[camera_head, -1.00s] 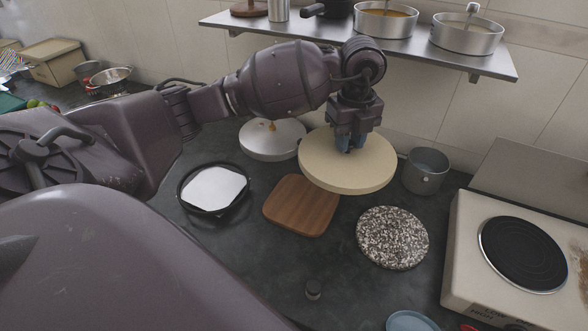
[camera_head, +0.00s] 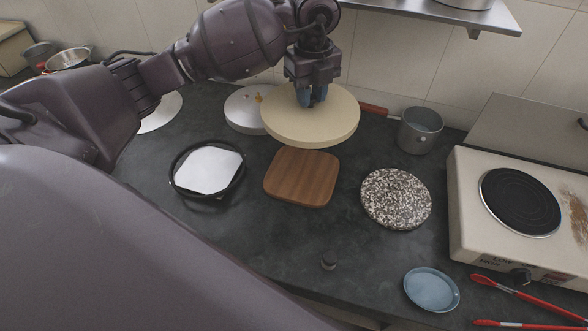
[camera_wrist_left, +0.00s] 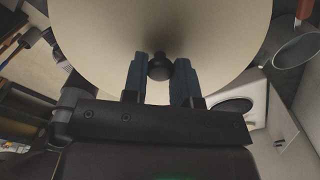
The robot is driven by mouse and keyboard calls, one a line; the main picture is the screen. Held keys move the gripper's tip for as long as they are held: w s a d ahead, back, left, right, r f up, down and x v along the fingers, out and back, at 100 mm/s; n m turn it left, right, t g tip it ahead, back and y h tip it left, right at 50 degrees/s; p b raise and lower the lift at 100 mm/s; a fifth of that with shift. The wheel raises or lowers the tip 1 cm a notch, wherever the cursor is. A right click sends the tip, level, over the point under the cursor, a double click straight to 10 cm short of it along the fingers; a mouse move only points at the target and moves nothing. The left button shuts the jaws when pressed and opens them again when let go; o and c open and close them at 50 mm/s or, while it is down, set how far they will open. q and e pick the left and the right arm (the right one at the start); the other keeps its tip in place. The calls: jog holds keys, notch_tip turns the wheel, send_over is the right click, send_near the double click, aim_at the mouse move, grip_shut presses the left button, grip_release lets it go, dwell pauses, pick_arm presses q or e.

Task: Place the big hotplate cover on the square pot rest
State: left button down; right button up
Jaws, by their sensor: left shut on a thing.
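The big hotplate cover (camera_head: 285,124) is a wide cream disc with a dark knob (camera_wrist_left: 160,68) on top. My left gripper (camera_head: 311,98) is shut on this knob, with one blue finger on each side in the left wrist view. The cover looks roughly level and appears held above the counter, behind the square pot rest in the head view. The square pot rest (camera_head: 300,178) is a brown wooden board with rounded corners, lying flat and bare on the counter. My right gripper is not in view.
A round white-and-black item (camera_head: 208,171) lies left of the board, a speckled round slab (camera_head: 396,198) right. A grey pot (camera_head: 419,130) with a red handle stands behind right, near the hotplate (camera_head: 520,202). A metal lid (camera_head: 243,108) is partly behind the cover. A shelf (camera_head: 440,15) hangs above.

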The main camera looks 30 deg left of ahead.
pick_arm(q)
jog(key=shift+s+a, duration=0.1)
jog(key=shift+a, duration=0.3)
jog(key=shift+s+a+f, duration=0.1)
jog(key=shift+a+f, duration=0.1)
jog(key=shift+f, duration=0.15)
notch_tip(320, 180, down, 19)
jog(key=shift+r+b, duration=0.1)
jog(key=shift+b, duration=0.95)
jog(key=shift+f, duration=0.25)
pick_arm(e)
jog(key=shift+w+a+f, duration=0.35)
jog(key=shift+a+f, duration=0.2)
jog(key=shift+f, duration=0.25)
pick_arm(q)
jog(key=shift+f, duration=0.1)
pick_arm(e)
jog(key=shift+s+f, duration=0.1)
